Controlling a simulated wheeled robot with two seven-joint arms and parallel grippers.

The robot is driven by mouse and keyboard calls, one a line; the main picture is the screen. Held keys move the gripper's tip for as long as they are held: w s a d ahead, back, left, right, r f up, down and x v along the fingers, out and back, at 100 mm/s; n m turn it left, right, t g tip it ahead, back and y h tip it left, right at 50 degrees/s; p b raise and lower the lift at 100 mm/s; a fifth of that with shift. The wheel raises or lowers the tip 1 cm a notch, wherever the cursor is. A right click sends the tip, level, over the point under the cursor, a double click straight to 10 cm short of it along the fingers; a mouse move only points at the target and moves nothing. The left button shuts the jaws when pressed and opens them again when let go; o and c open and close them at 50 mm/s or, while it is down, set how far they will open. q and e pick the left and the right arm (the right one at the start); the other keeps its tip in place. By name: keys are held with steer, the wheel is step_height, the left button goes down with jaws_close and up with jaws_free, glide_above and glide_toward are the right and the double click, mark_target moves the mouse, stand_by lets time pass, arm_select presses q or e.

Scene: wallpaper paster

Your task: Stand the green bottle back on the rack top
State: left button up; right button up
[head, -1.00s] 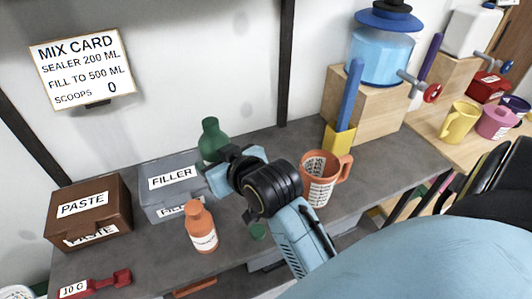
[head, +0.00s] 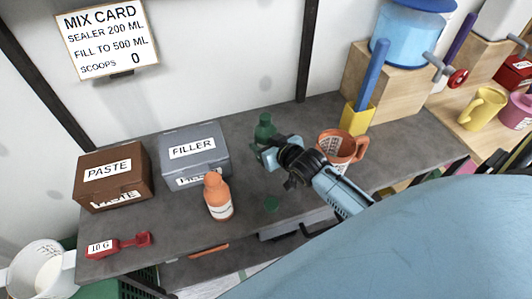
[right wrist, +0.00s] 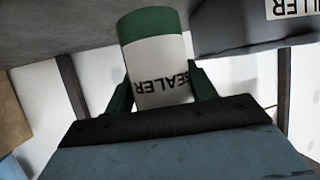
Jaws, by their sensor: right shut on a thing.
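The green bottle (head: 265,130) stands about upright at the back of the grey rack top (head: 300,122), between the filler box and the orange measuring mug. My right gripper (head: 266,152) is shut on it from the front. In the right wrist view the bottle (right wrist: 158,65) sits between the two fingers of the gripper (right wrist: 162,90), its white SEALER label showing inverted. I cannot tell whether its base touches the rack top. A small green cap (head: 271,203) lies near the rack's front edge. My left gripper is out of view.
The grey filler box (head: 194,150) and brown paste box (head: 114,177) stand to the left. An orange bottle (head: 217,197) stands in front of the filler box. The orange mug (head: 338,150) is close on the right. A red scoop (head: 118,245) lies front left.

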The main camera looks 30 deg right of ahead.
step_height(320, 180, down, 4)
steer(key=shift+r+b, duration=0.1)
steer(key=shift+b, duration=0.3)
steer(key=o, duration=1.3)
steer(key=shift+c, duration=0.2)
steer(key=shift+s+r, duration=0.1)
steer(key=shift+s, duration=0.05)
steer(key=p+v, duration=0.1)
steer(key=v, duration=1)
steer(key=shift+s+p, duration=0.3)
steer(key=shift+p, duration=0.1)
steer(key=shift+r, duration=0.15)
